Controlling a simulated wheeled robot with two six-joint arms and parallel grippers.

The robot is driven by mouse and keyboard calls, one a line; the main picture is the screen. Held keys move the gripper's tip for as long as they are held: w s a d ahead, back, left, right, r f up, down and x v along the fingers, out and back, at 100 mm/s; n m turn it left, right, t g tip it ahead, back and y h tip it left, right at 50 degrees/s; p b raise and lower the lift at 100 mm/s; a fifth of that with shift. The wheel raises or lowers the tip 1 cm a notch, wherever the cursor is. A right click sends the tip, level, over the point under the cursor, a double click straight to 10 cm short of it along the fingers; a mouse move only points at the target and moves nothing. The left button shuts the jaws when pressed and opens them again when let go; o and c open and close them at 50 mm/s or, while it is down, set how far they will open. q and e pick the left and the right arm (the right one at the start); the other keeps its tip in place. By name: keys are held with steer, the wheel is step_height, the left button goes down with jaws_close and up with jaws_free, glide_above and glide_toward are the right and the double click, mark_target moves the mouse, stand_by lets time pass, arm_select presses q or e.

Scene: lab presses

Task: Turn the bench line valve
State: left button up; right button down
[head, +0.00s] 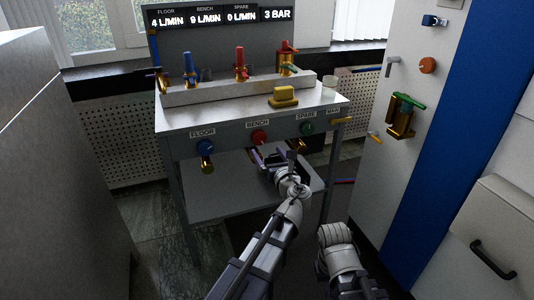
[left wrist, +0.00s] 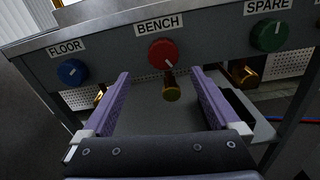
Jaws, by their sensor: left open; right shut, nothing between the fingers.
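The red round BENCH valve knob (head: 259,137) is on the front panel of the bench, under its label. In the left wrist view the red knob (left wrist: 162,53) has a white mark pointing to the lower right, and a brass fitting (left wrist: 171,92) hangs below it. My left gripper (head: 273,157) is open, with its purple fingers (left wrist: 160,73) apart. The knob appears between and beyond the fingertips, with no contact visible. The display (head: 205,18) reads BENCH 9 L/MIN. My right arm is folded at the lower right; its fingers are not visible.
The blue FLOOR knob (head: 205,147) and green SPARE knob (head: 307,128) flank the red one. The display also reads FLOOR 4, SPARE 0 and 3 BAR. A white cabinet (head: 385,150) stands at right.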

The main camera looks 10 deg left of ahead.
mark_target(260, 140)
arm_select(q)
steer(key=shift+w+d+m, duration=0.1)
steer(key=shift+w+m, duration=0.2)
arm_select(e)
steer(key=shift+f, duration=0.25)
arm_select(q)
steer(key=x, duration=0.7)
steer(key=shift+w, duration=0.35)
steer(key=shift+c, duration=0.3)
steer(key=c, duration=1.3)
